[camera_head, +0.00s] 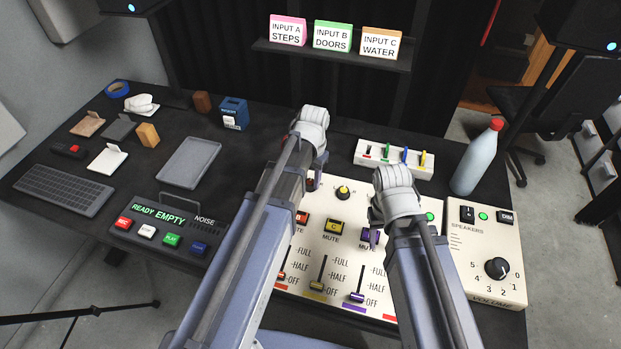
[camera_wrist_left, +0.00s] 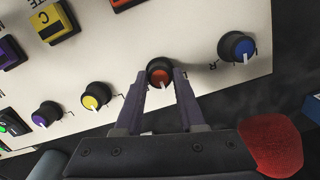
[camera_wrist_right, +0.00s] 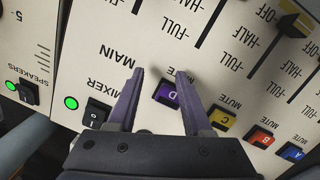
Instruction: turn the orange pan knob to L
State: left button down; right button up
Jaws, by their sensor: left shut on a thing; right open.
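The orange pan knob (camera_wrist_left: 160,72) sits in the row of knobs on the cream mixer panel, with its white pointer line toward the bottom of the left wrist view. My left gripper (camera_wrist_left: 165,82) is shut on it, one finger on each side. In the head view my left arm hides most of the knob. The small L and R marks beside the orange knob are partly covered by the fingers. My right gripper (camera_wrist_right: 160,74) is open and empty above the mixer, near the purple D mute button (camera_wrist_right: 169,95).
In the left wrist view, the yellow knob (camera_wrist_left: 96,96) and purple knob (camera_wrist_left: 46,115) are left of the orange one, the blue knob (camera_wrist_left: 237,47) right. A bottle (camera_head: 475,160), a speakers box (camera_head: 490,250) and a cable box (camera_head: 394,158) stand around the mixer.

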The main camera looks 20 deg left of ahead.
pick_arm(q)
jog(key=shift+n, duration=0.4)
jog(key=n, duration=0.5)
jog(key=shift+a+n+h, duration=0.1)
jog(key=shift+n+h, duration=0.2)
jog(key=shift+h, duration=0.1)
jog(key=n, duration=0.5)
jog(key=shift+a+h, duration=0.1)
jog(key=shift+h, duration=0.3)
pick_arm(e)
jog(key=shift+f, duration=0.1)
pick_arm(q)
jog(key=shift+n, duration=0.4)
jog(key=c, duration=0.5)
grip_release()
jog(key=shift+r, duration=0.15)
